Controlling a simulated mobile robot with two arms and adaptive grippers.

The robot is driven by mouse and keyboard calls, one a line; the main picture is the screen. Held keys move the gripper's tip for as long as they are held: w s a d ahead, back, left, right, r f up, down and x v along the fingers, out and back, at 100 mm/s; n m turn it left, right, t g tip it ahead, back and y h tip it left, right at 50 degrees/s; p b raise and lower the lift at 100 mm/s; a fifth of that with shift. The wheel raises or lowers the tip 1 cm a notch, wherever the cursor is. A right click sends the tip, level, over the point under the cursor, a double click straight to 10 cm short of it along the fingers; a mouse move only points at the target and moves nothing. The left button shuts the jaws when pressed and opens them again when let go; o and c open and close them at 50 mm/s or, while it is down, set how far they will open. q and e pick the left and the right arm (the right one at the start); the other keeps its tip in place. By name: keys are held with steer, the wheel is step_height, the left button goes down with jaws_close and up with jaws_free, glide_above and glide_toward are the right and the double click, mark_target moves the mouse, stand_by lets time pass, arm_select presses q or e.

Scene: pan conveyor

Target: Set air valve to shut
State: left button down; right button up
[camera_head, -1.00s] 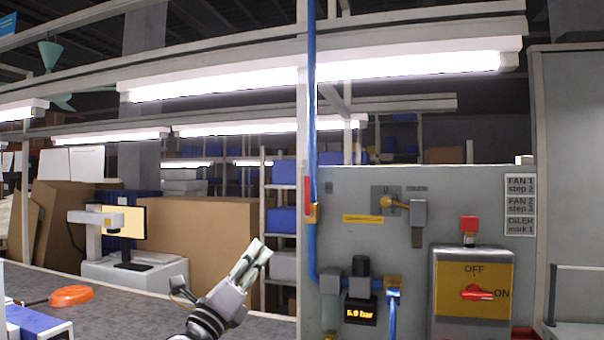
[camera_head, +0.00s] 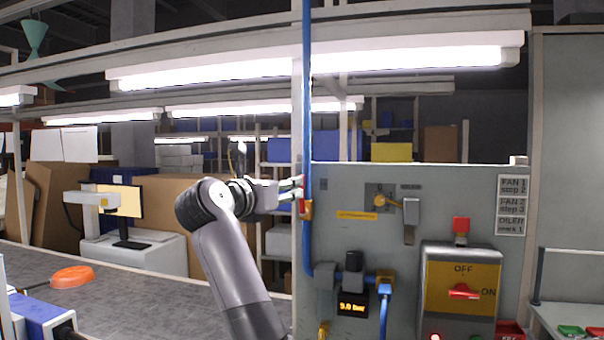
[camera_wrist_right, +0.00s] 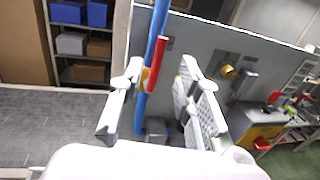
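The air valve (camera_head: 307,209) sits on the vertical blue pipe (camera_head: 308,110) at the left edge of the grey panel. Its red lever (camera_wrist_right: 157,85) stands upright alongside the pipe in the right wrist view, with an orange-yellow valve body (camera_wrist_right: 146,79) beside it. My right gripper (camera_head: 300,187) is just left of the valve, pointing right; its tips overlap the pipe area. In the right wrist view my right gripper (camera_wrist_right: 158,108) is open, with the pipe and lever showing between its fingers; contact cannot be told. My left gripper is not in view.
An orange round object (camera_head: 72,276) lies on the grey surface at left. Shelves (camera_wrist_right: 85,71) stand behind.

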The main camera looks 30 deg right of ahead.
steer(key=p, duration=0.3)
glide_above(302, 209)
steer(key=shift+w+d+p, duration=0.2)
steer(key=shift+w+p, duration=0.05)
steer(key=shift+p, duration=0.05)
steer(key=shift+a, duration=0.1)
jaws_close()
stand_by(0.5)
